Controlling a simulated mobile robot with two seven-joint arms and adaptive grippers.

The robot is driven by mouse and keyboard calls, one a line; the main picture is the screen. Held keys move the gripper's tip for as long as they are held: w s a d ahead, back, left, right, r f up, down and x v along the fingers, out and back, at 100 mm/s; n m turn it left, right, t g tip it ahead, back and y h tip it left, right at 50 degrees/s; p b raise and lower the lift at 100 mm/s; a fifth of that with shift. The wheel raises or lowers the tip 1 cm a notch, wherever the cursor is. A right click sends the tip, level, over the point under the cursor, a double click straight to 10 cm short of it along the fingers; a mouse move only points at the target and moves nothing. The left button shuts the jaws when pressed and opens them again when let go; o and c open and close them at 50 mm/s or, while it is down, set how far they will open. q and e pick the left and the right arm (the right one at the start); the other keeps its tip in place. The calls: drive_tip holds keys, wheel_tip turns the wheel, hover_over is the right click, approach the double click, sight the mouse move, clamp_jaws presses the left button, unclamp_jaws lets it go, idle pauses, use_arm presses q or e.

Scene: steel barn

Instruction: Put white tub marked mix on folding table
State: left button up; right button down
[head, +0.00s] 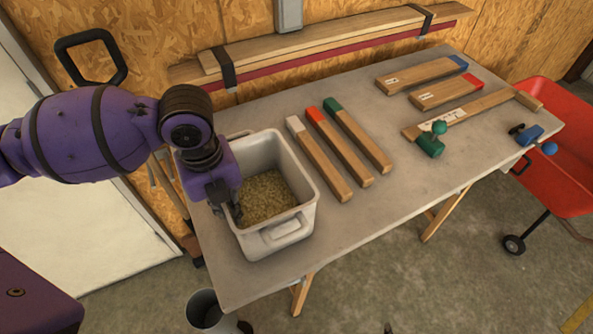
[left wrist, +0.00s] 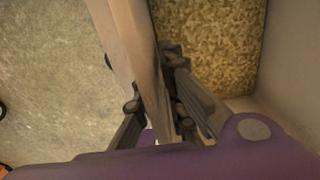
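The white tub (head: 276,237) stands on the left end of the grey-topped folding table (head: 370,215). It looks upright and holds a yellowish-brown grainy fill. No "mix" marking can be read from here. My left gripper (head: 224,199) is at the tub's left wall. In the left wrist view, the fingers of my left gripper (left wrist: 145,90) lie on both sides of the tub wall (left wrist: 133,45), one outside and one inside over the fill, and look closed on it. The tub's underside is hidden. My right gripper is not in view.
Three wooden bars with white, red and green ends (head: 338,143) lie right of the tub. More bars (head: 430,75), a green clamp (head: 431,142) and a blue clamp (head: 530,134) lie farther right. A bucket (head: 205,312) stands on the floor. A red wheelbarrow (head: 560,150) stands right.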

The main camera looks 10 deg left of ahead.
use_arm(q)
drive_tip(key=shift+o, duration=0.7)
drive_tip(key=shift+s, duration=0.15)
wheel_tip(320, 180, up, 12)
drive_tip(key=p, duration=0.1)
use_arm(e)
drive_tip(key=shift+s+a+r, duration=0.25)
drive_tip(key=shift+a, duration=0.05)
use_arm(q)
drive_tip(key=shift+a+r, duration=0.1)
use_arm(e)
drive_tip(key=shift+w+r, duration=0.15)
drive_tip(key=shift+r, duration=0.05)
use_arm(q)
drive_tip(key=shift+s, duration=0.1)
